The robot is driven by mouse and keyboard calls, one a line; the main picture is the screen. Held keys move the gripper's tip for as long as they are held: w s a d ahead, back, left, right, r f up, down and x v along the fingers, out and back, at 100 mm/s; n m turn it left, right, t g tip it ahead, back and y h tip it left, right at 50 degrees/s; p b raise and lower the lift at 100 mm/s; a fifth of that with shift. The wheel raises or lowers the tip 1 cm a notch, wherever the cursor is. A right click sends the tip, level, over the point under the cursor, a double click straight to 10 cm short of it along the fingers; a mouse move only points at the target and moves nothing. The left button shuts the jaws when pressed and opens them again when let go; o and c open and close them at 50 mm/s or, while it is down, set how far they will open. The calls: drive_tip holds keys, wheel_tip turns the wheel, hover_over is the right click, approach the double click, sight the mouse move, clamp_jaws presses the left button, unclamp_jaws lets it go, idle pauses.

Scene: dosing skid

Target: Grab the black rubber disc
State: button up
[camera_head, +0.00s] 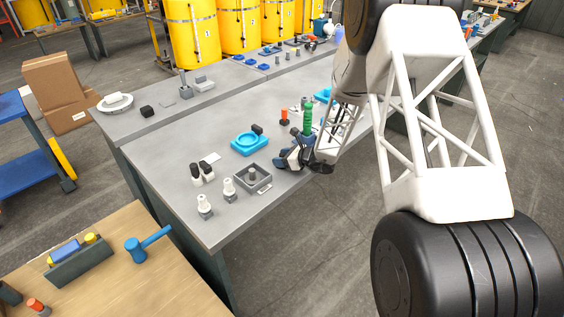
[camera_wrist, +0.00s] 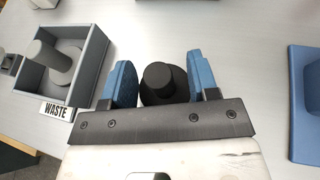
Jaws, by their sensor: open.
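A round black piece with a raised round top (camera_wrist: 163,82) sits between the fingers of my gripper in the wrist view; I take it for the black rubber disc. Its lower part is partly hidden behind the gripper's dark front plate. My gripper (camera_wrist: 160,80) is open, with one blue finger on each side of the black piece. A narrow gap shows at the left finger; on the right I cannot tell if it touches. In the head view my gripper (camera_head: 293,158) is low over the grey bench, and the black piece cannot be made out there.
A grey tray marked WASTE (camera_wrist: 96,62) with a grey cylinder inside stands left of my gripper; it also shows in the head view (camera_head: 267,179). A bright blue dish (camera_head: 240,146), an upright green-handled item (camera_head: 307,118) and two white fittings (camera_head: 204,203) stand nearby.

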sight(283, 156)
drive_tip(key=shift+c, duration=0.4)
drive_tip(key=c, duration=0.9)
drive_tip(key=shift+r, duration=0.2)
drive_tip(key=shift+r, duration=0.9)
drive_tip(key=shift+s+d+r, duration=0.1)
drive_tip(key=shift+s+r, duration=0.3)
drive_tip(key=shift+r, duration=0.3)
drive_tip(key=s+d, duration=0.1)
drive_tip(key=s, duration=0.4)
drive_tip(key=s+d+r, duration=0.1)
drive_tip(key=s, duration=0.4)
drive_tip(key=s+d, duration=0.1)
drive_tip(key=s, duration=0.4)
drive_tip(key=shift+r, duration=0.2)
